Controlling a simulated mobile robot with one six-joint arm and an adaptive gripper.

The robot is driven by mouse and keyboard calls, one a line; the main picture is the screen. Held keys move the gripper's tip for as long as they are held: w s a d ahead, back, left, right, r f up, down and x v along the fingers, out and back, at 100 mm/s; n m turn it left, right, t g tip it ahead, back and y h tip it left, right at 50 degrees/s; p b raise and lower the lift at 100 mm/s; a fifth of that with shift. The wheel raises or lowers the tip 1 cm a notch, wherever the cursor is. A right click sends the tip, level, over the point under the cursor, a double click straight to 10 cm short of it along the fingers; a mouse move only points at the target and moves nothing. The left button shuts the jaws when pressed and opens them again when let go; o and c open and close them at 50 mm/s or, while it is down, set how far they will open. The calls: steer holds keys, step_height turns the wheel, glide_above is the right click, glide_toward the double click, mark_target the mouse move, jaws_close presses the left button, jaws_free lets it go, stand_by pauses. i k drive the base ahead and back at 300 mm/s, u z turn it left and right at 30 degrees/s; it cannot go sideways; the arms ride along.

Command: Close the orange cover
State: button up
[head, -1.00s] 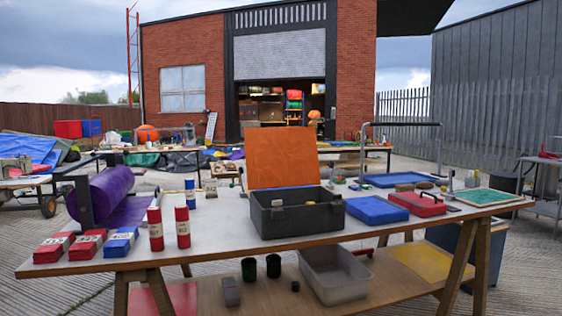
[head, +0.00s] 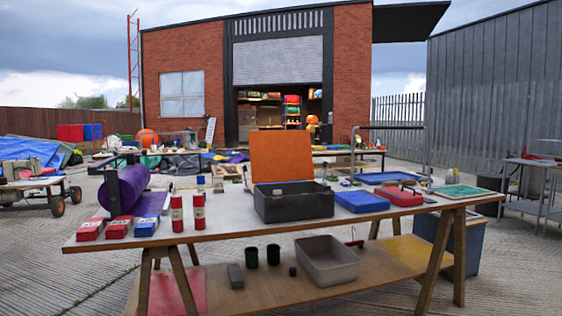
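The orange cover (head: 281,157) stands up, open and leaning slightly back, at the rear edge of a dark grey box (head: 296,207). The box sits near the middle of the long work table (head: 236,216), and its open top faces up. A small blue item shows inside the box near its rear left; the rest of the inside is mostly hidden by the front wall. My gripper does not show in the head view.
Left of the box stand two red cylinders (head: 177,213), red packs (head: 90,229) and a purple roll (head: 122,192). Right of it lie a blue case (head: 361,201) and a red case (head: 399,196). A grey tub (head: 326,261) sits on the lower shelf. Concrete floor in front is open.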

mark_target(276, 156)
steer(key=u, duration=0.05)
steer(key=k, duration=0.3)
steer(key=u, duration=1.7)
steer(key=i, duration=2.65)
steer(key=z, duration=0.05)
